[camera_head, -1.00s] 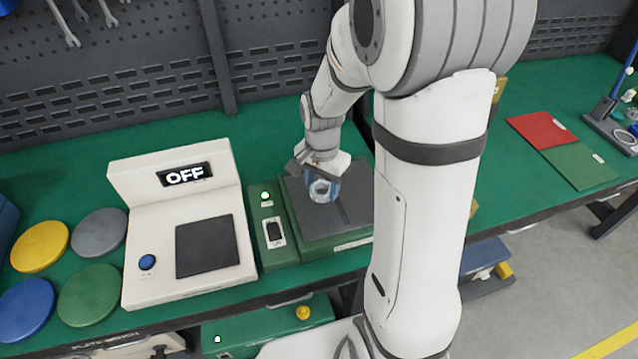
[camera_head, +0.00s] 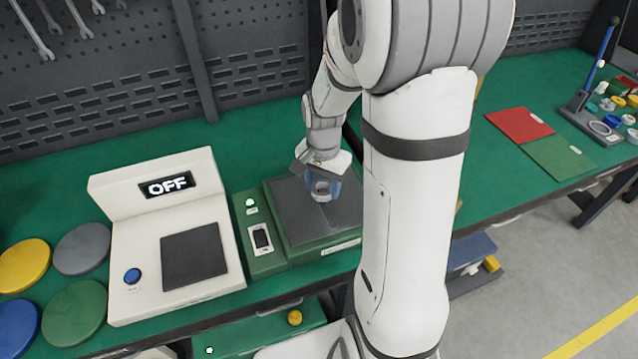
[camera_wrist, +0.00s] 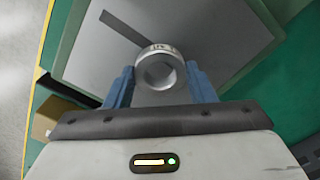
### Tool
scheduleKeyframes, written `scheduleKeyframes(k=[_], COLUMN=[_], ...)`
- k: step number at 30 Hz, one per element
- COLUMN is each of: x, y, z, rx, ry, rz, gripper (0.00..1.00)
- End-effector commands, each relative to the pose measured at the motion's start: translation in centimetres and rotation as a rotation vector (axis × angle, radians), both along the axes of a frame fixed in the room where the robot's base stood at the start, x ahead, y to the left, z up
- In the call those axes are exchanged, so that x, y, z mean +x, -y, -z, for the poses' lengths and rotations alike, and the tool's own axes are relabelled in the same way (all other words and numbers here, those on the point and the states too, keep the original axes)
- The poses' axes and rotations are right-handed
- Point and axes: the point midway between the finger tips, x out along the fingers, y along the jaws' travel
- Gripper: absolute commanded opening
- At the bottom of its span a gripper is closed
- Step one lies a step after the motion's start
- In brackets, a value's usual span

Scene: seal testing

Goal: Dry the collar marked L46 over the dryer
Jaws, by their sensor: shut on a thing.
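A pale grey ring-shaped collar (camera_wrist: 160,70) sits between the blue fingers of my gripper (camera_wrist: 161,85) in the wrist view. Dark marks show on its rim, too small to read. My gripper (camera_head: 322,187) is shut on the collar (camera_head: 321,188) over the dark plate of a green device (camera_head: 300,213). The head view does not show clearly whether the collar touches the plate. The device has a lit green lamp (camera_head: 250,202) and a dark switch (camera_head: 261,238) on its left side. I cannot tell from its label whether it is the dryer.
A white machine (camera_head: 140,260) with an OFF display stands to the left. Round yellow, grey, blue and green pads (camera_head: 78,312) lie beyond it. Red (camera_head: 519,122) and green (camera_head: 559,158) mats lie at right, near a rack (camera_head: 590,122) with small parts.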

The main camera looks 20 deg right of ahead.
Motion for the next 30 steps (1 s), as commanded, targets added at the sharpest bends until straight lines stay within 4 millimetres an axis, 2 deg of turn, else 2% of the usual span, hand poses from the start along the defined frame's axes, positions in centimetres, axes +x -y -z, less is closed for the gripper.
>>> scheduleKeyframes(k=[30], x=[0.0], y=[4.1], z=[0.0], rx=[0.0], ry=[0.0], rz=[0.002], gripper=[0.14])
